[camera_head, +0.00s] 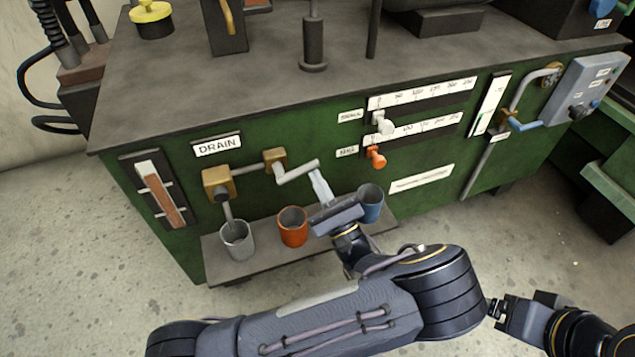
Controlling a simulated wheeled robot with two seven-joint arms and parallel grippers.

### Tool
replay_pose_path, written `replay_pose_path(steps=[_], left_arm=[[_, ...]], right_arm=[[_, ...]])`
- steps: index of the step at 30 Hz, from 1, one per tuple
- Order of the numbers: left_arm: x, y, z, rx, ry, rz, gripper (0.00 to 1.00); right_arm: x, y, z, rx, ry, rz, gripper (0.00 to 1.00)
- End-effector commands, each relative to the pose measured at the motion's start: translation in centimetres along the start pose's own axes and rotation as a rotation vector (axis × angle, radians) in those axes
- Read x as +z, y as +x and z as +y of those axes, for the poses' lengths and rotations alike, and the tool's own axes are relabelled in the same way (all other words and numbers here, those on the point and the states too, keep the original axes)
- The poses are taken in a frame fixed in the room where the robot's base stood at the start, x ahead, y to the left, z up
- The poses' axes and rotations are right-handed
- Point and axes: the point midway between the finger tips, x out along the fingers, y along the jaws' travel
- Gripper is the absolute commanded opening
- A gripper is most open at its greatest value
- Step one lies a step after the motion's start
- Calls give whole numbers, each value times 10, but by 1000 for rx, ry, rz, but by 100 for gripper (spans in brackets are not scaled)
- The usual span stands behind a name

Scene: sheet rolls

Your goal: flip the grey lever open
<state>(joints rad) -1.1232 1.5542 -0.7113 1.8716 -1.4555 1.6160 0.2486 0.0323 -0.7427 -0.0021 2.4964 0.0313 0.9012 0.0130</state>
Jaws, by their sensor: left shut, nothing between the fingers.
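The grey lever (297,172) sticks out to the right from a brass valve block (275,159) on the green machine front, right of the DRAIN label. My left gripper (319,181) is shut and empty. Its fingertips are just below and beside the lever's free end; I cannot tell whether they touch it. My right gripper (495,310) is at the lower right, far from the lever; its finger opening is too small to read.
A shelf (265,262) below the lever holds a grey cup (237,240), an orange cup (292,227) and a blue cup (371,203), close around my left gripper. Another brass block (216,182) is left of the lever. White and orange knobs (376,157) are to the right.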

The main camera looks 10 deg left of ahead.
Motion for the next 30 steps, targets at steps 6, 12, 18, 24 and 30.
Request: replay_pose_path(steps=[6, 12, 18, 24, 30], left_arm=[[15, 10, -8, 117, -175, 0, 0], [26, 18, -10, 224, -333, 1, 0], [38, 25, -10, 329, -492, 0, 0], [49, 33, -7, 435, -649, 0, 0], [59, 39, -2, 535, -797, -1, 0]], right_arm=[[-6, -13, -6, 0, 0, 0, 82], [-11, -22, -10, 0, 0, 0, 82], [-15, -30, -14, 0, 0, 0, 82], [-19, -37, -17, 0, 0, 0, 82], [-22, -43, -20, 0, 0, 0, 82]])
